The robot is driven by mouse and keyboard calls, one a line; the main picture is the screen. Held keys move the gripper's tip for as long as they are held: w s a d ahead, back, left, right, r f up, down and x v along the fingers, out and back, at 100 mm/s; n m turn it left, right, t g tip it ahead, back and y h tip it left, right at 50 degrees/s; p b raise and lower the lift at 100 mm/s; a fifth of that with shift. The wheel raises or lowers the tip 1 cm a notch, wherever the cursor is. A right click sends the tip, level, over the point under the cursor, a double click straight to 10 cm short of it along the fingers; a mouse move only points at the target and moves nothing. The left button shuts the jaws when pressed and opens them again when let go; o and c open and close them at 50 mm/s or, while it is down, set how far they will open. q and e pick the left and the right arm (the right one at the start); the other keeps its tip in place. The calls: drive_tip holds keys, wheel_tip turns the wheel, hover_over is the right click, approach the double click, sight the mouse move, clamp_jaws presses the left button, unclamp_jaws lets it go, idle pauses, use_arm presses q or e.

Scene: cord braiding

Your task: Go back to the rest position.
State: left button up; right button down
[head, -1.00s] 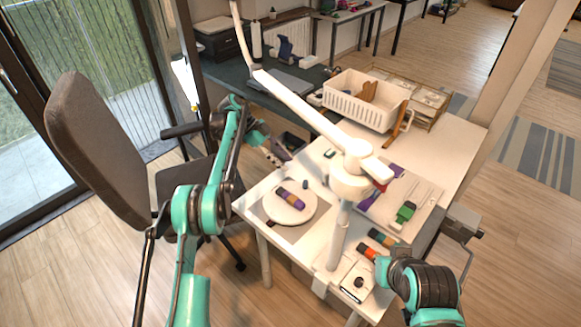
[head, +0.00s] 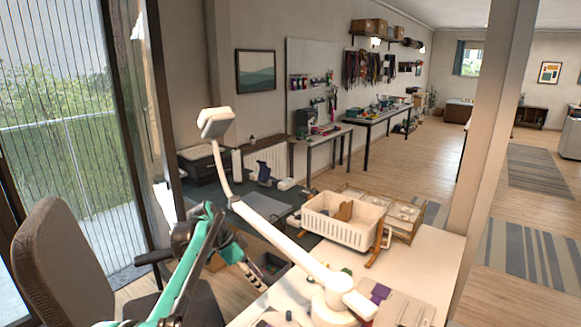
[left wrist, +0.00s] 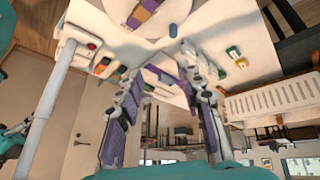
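My left gripper (head: 255,270) is at the left side of the white work table (head: 425,250), in front of the dark desk. In the left wrist view its two fingers (left wrist: 160,62) stand apart with nothing between them, so it is open and empty. Part of a round white disc (left wrist: 160,22) with a purple and tan cord bundle (left wrist: 145,12) shows beyond the fingers in that view. My right gripper is not in the head view. A teal part at the left edge of the wrist view is too small to identify.
A white lamp arm (head: 275,237) slants across the table beside my left arm. A white basket (head: 340,228) stands at the table's back. A grey office chair (head: 55,260) stands at the left. A pillar (head: 490,120) rises at the right.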

use_arm(q)
drive_tip(key=s+a+r+n+t+y, duration=0.2)
drive_tip(key=s+n, duration=0.2)
drive_tip(key=s, duration=0.5)
drive_tip(key=s+a+r+n+t+y, duration=0.2)
drive_tip(key=s+n, duration=0.2)
drive_tip(key=s, duration=0.5)
drive_tip(key=s+a+f+n+t+y, duration=0.1)
drive_tip(key=s+a+f+n, duration=0.1)
drive_tip(key=s, duration=0.5)
drive_tip(key=s+a+f+n+t+y, duration=0.1)
drive_tip(key=s+f+n, duration=0.3)
drive_tip(key=s+f, duration=0.2)
drive_tip(key=shift+s+a+t, duration=0.4)
drive_tip(key=shift+s, duration=0.55)
